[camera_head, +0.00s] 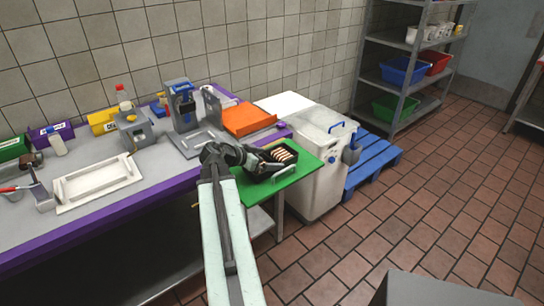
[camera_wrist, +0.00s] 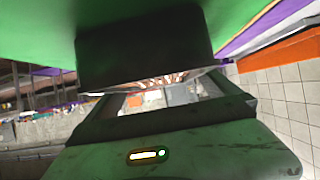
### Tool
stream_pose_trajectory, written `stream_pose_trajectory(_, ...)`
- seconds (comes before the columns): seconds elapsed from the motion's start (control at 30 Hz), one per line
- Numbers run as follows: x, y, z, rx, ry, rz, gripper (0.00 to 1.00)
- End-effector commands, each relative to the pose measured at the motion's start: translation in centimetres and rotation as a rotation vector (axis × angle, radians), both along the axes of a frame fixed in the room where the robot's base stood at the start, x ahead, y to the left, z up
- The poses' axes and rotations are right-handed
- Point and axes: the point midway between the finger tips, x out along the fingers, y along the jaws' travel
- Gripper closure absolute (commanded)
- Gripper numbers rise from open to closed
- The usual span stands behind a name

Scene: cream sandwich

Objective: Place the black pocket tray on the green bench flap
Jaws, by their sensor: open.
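The green bench flap (camera_head: 300,172) sticks out from the right end of the purple-edged bench. The black pocket tray (camera_head: 291,146) rests on the flap, with a row of pale pieces in it. In the wrist view the picture is turned over, and the dark tray (camera_wrist: 145,45) sits against the green flap (camera_wrist: 35,25) at the top. My gripper (camera_head: 266,163) is open, close beside the tray at its left. Its jaws (camera_wrist: 160,105) also show in the wrist view. I cannot tell whether they touch the tray.
A white bin (camera_head: 318,190) stands right of the flap, with a blue pallet (camera_head: 372,165) beyond it. An orange board (camera_head: 246,118) lies on the bench behind the flap. A white frame tray (camera_head: 98,182) lies at the bench's left. The tiled floor at right is open.

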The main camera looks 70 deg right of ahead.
Motion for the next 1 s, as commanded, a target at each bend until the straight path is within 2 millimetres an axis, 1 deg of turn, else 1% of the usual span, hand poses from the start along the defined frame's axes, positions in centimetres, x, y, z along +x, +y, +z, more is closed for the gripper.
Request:
stream_pose_trajectory(0.03,0.6,1.1,1.3,0.000,0.000,0.004,0.00)
stream_pose_trajectory(0.1,1.5,2.5,2.3,0.000,0.000,0.004,0.00)
stream_pose_trajectory(0.3,3.8,5.9,4.3,0.001,0.000,0.004,0.00)
stream_pose_trajectory(0.4,4.5,7.0,4.9,0.000,0.000,0.003,0.00)
stream_pose_trajectory(0.53,4.9,7.6,5.1,0.000,0.000,0.000,0.00)
stream_pose_trajectory(0.8,5.0,7.7,5.0,0.000,0.000,0.001,0.00)
stream_pose_trajectory(0.87,5.3,7.9,4.9,0.008,0.001,0.008,0.00)
stream_pose_trajectory(0.93,7.0,9.0,4.2,0.053,0.012,0.054,0.00)
stream_pose_trajectory(0.97,8.4,10.0,3.7,0.089,0.022,0.091,0.00)
stream_pose_trajectory(1.0,10.7,11.8,2.7,0.154,0.041,0.159,0.00)
